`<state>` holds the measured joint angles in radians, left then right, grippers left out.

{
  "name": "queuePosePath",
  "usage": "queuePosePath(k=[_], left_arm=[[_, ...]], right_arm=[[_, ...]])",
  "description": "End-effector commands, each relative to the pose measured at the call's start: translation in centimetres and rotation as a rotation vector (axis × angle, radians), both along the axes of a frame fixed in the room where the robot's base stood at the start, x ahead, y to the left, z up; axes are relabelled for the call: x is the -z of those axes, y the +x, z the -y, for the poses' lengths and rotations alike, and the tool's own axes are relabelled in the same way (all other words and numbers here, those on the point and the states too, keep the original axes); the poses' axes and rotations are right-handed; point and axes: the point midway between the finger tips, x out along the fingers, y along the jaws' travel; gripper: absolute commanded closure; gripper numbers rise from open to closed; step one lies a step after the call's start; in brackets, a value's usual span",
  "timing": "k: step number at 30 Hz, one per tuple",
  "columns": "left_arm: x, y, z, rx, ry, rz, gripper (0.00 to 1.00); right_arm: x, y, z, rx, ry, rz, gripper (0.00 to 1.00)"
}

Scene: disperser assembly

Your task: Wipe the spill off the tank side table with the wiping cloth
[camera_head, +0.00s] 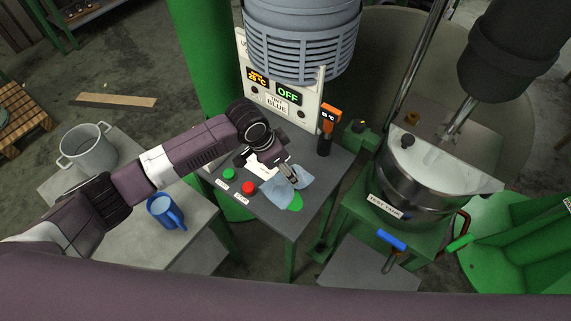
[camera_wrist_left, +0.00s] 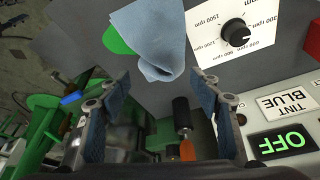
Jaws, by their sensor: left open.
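The light blue wiping cloth (camera_head: 279,193) lies crumpled on the grey table (camera_head: 262,222) with the push buttons. A bright green spill (camera_head: 295,204) shows from under the cloth's front edge. In the left wrist view the cloth (camera_wrist_left: 150,42) lies partly over the green spill (camera_wrist_left: 116,39). My left gripper (camera_head: 292,178) is over the cloth in the head view, hiding part of it. In the left wrist view its two fingers (camera_wrist_left: 160,95) are spread apart, with nothing between them; the cloth is just beyond the tips. My right gripper is not in view.
A green button (camera_head: 229,174) and red button (camera_head: 249,188) sit left of the cloth. A control panel (camera_head: 280,98) and an orange-topped thermometer (camera_head: 327,130) stand behind. The steel tank (camera_head: 410,175) is to the right. A blue mug (camera_head: 163,212) stands on the left table.

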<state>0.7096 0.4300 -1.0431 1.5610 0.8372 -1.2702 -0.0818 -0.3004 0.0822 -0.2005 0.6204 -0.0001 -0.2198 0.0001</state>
Motion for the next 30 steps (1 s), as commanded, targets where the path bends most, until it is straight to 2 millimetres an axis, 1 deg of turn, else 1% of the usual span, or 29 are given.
queuePosePath(k=[6, 30], left_arm=[[0.00, 0.02, -0.01, 0.000, 0.000, 0.000, 0.42], [0.00, 0.02, -0.04, 0.000, 0.001, 0.001, 0.91]], right_arm=[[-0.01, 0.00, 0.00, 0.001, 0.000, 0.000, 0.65], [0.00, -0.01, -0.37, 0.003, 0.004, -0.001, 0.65]])
